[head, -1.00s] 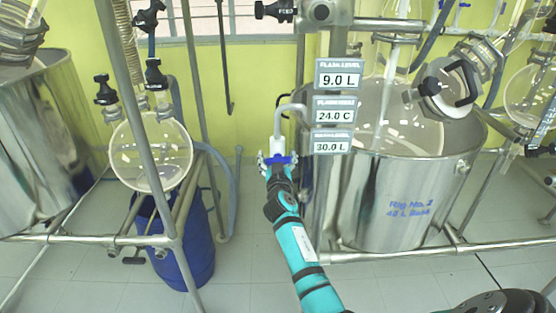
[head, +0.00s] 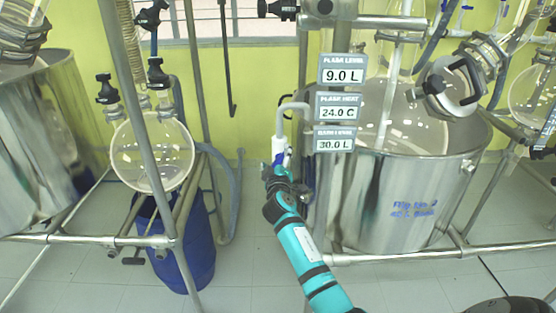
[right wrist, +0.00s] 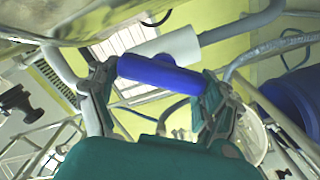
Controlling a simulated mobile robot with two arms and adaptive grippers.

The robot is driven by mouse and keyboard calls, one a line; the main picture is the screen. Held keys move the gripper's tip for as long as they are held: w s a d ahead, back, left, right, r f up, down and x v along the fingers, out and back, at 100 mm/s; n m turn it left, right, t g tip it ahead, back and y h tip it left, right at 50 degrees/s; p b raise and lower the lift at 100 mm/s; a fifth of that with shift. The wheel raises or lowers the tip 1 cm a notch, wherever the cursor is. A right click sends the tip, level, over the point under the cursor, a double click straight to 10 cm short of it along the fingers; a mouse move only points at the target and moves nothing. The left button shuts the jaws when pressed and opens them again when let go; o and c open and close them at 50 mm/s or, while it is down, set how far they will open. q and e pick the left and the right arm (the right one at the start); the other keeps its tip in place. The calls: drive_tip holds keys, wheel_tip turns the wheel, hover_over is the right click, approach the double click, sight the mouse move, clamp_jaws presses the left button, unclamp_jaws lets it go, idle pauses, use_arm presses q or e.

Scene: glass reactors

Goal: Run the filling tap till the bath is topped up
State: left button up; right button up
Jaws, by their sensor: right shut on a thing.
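The filling tap (head: 279,146) has a white body, a grey bent pipe and a blue handle, and stands left of the steel bath (head: 405,205). My right gripper (head: 285,168) is shut on the blue handle (right wrist: 160,73). The right wrist view shows the handle between the two fingers (right wrist: 160,82), with the white tap body behind it. In the head view the handle looks turned and is partly hidden by the gripper. The lowest sign (head: 334,145) reads 30.0 L. My left gripper is not in view.
Signs above read 9.0 L (head: 341,75) and 24.0 C (head: 337,112). A glass flask (head: 398,115) sits in the bath. Left are a round glass vessel (head: 152,155), a blue drum (head: 187,250) and another steel bath (head: 45,150). Metal frame tubes (head: 400,254) surround the bath.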

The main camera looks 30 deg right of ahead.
drive_tip(key=shift+n, duration=0.6)
drive_tip(key=shift+r, duration=0.1)
drive_tip(key=o, duration=1.1)
drive_tip(key=shift+w, duration=0.1)
drive_tip(key=v, duration=1.2)
